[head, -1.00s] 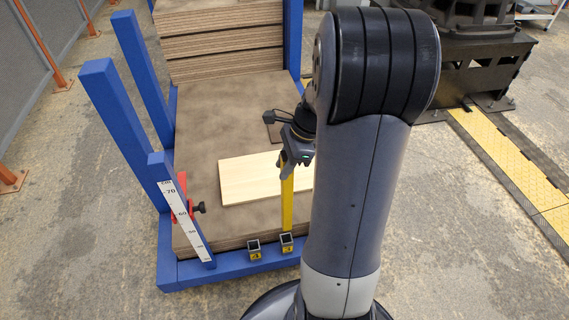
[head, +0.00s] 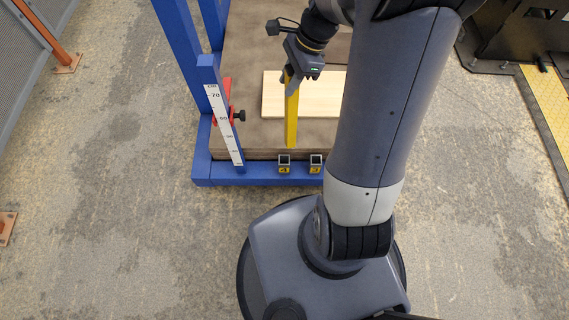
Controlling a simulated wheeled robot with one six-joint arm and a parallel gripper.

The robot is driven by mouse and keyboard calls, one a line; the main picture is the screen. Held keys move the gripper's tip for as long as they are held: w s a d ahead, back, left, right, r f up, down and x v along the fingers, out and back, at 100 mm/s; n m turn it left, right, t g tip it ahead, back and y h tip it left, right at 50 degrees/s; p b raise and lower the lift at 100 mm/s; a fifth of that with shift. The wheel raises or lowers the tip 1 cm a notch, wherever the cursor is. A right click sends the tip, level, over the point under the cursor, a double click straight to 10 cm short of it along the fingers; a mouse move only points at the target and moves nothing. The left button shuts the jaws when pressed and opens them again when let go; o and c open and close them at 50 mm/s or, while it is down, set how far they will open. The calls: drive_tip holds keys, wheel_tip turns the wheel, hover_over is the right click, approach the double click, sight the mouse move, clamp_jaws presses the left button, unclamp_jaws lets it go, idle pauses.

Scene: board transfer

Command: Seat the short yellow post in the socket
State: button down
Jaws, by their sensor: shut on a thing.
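My gripper (head: 290,76) is shut on the upper end of the yellow post (head: 291,118), which hangs nearly upright below it. The post's lower end shows just behind and above the left socket (head: 284,163) in the picture; whether it touches anything I cannot tell. A second, similar dark square socket (head: 316,163) stands to the right on the same blue front beam.
A pale board (head: 318,94) lies on the brown stack (head: 252,70) behind the post. Blue uprights (head: 180,40), a white scale (head: 224,125) and a red clamp (head: 229,103) stand on the left. A yellow floor strip (head: 552,100) is at the right.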

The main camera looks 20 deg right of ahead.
drive_tip(key=shift+w+a+r+n, duration=0.1)
drive_tip(key=shift+a+n, duration=0.05)
drive_tip(key=shift+a, duration=0.35)
drive_tip(key=shift+a+r+n, duration=0.1)
drive_tip(key=shift+a+n, duration=0.05)
drive_tip(key=shift+a, duration=0.3)
wheel_tip(320, 180, down, 10)
drive_tip(key=b, duration=0.3)
drive_tip(key=shift+a, duration=0.1)
drive_tip(key=shift+f+b, duration=0.3)
drive_tip(key=shift+f, duration=0.25)
drive_tip(key=c, duration=1.1)
unclamp_jaws()
drive_tip(key=p+v, duration=0.4)
drive_tip(key=v, duration=0.9)
drive_tip(key=shift+w+a+r, duration=0.15)
drive_tip(key=shift+w, duration=0.05)
